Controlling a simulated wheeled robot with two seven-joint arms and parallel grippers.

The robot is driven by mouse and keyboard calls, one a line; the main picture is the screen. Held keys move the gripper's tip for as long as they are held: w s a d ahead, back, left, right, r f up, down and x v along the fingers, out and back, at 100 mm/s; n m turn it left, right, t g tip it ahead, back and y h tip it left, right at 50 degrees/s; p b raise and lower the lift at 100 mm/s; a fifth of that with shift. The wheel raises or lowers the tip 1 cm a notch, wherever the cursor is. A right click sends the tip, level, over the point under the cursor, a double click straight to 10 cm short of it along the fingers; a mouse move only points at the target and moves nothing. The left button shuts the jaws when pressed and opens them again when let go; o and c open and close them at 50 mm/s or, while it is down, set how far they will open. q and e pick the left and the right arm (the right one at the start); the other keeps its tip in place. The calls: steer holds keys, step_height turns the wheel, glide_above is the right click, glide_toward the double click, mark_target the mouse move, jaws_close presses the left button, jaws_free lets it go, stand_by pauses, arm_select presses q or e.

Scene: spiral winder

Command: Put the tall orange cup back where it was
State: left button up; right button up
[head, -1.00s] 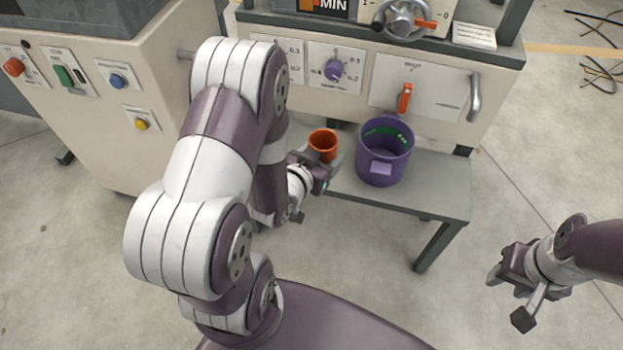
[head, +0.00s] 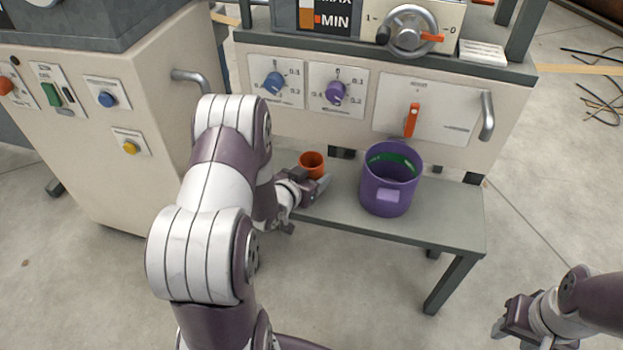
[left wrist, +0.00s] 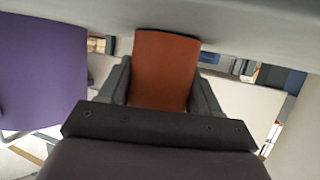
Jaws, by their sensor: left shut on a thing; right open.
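The tall orange cup (head: 312,162) is near the back of the grey bench, left of the purple bucket. My left gripper (head: 318,184) is shut on it, with the rim facing up. In the left wrist view the orange cup (left wrist: 165,68) sits between the two dark fingers (left wrist: 163,95), close to the grey bench surface. I cannot tell whether its base touches the bench.
A purple bucket (head: 378,195) with green marks inside stands on the bench (head: 440,222); it also fills the left of the left wrist view (left wrist: 40,65). Behind is a machine panel with a blue knob (head: 273,83), a purple knob (head: 336,92) and an orange lever (head: 411,120). The bench's right end is clear.

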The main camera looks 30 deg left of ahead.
arm_select(q)
steer(key=shift+f, duration=0.15)
steer(key=o, duration=1.2)
steer(key=shift+c, duration=0.2)
steer(key=shift+r, duration=0.3)
steer(key=p+v, duration=0.5)
steer(key=v, duration=0.7)
steer(key=s+d+r+g, duration=0.7)
steer(key=s+d+g, duration=0.2)
steer(key=d+g, duration=0.3)
